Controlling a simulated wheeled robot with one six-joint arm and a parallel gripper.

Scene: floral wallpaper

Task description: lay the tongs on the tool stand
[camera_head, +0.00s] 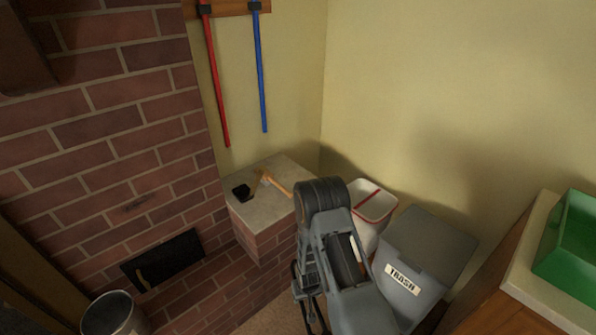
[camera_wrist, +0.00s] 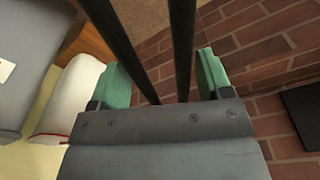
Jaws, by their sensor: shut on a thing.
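The tongs (camera_wrist: 183,45) show in the wrist view as two long dark bars running between the green finger pads of my gripper (camera_wrist: 163,77). My gripper is shut on them; their far ends run out of the picture. In the head view my arm hides most of the gripper, with dark thin parts showing low beside it. A brick block with a pale stone top (camera_head: 258,217), perhaps the tool stand, is in the corner beyond my arm. A black item (camera_head: 242,192) and a wooden-handled tool (camera_head: 276,184) lie on it.
A grey trash bin (camera_head: 425,243) and a white bin with a red rim (camera_head: 372,205) stand right of my arm. A brick wall (camera_head: 120,130) is at left, with a metal bucket (camera_head: 112,315) below. A counter with a green box (camera_head: 570,245) is at right.

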